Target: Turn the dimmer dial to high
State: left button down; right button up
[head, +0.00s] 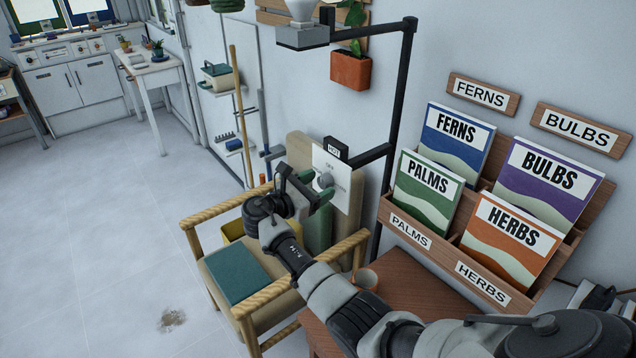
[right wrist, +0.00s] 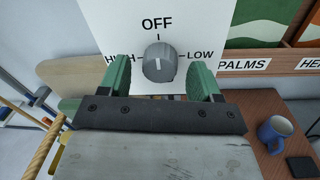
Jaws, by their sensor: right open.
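The dimmer dial (right wrist: 159,62) is a grey round knob on a white panel (right wrist: 112,20). The panel reads OFF above the knob, HIGH to its left and LOW to its right. A short pale mark shows on the knob's face, but its exact direction is hard to tell. In the head view the dial (head: 324,181) is partly behind my right gripper (head: 310,190). In the right wrist view the green fingers of my right gripper (right wrist: 160,80) are open, one on each side of the dial with gaps between. My left gripper is out of view.
A chair (head: 256,307) with a teal book (head: 236,273) stands below the panel. A black post (head: 399,110) rises beside it. A brochure rack (head: 448,245) is at right. A blue mug (right wrist: 276,132) sits on a brown table (right wrist: 256,100).

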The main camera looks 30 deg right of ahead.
jog(key=shift+d, duration=0.2)
jog(key=shift+c, duration=0.2)
jog(key=c, duration=0.9)
